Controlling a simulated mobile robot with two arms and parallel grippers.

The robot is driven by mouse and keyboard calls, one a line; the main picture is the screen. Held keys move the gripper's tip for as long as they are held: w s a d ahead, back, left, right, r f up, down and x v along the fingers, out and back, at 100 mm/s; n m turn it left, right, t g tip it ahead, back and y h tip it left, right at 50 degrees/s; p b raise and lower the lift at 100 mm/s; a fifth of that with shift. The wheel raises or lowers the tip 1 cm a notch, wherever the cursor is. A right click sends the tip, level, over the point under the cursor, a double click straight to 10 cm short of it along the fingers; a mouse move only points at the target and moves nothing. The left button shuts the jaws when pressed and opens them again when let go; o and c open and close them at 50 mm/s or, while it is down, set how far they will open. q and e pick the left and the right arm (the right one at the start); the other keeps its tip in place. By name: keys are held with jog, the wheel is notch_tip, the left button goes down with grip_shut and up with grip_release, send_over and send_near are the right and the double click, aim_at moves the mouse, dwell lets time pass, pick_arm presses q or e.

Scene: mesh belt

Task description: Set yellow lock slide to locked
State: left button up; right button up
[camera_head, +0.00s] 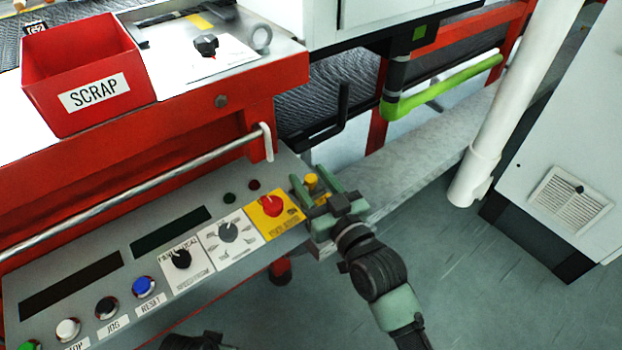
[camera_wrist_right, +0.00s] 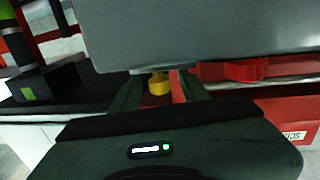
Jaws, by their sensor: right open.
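The yellow lock slide shows as a small yellow knob (camera_head: 312,181) at the right end of the grey control panel (camera_head: 98,241). My right gripper (camera_head: 315,186) is open at that end, with one green finger on each side of the knob. In the right wrist view the yellow knob (camera_wrist_right: 159,84) sits between the two open fingers (camera_wrist_right: 160,92), with a red strip beside it. I cannot tell whether a finger touches the knob. The slide's track and its position are mostly hidden by the gripper.
A red rotary switch (camera_head: 272,206) on a yellow plate lies just left of the gripper. A metal rail (camera_head: 150,188) runs behind the panel. Open floor (camera_head: 480,285) lies to the right.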

grip_shut()
dwell(1.5)
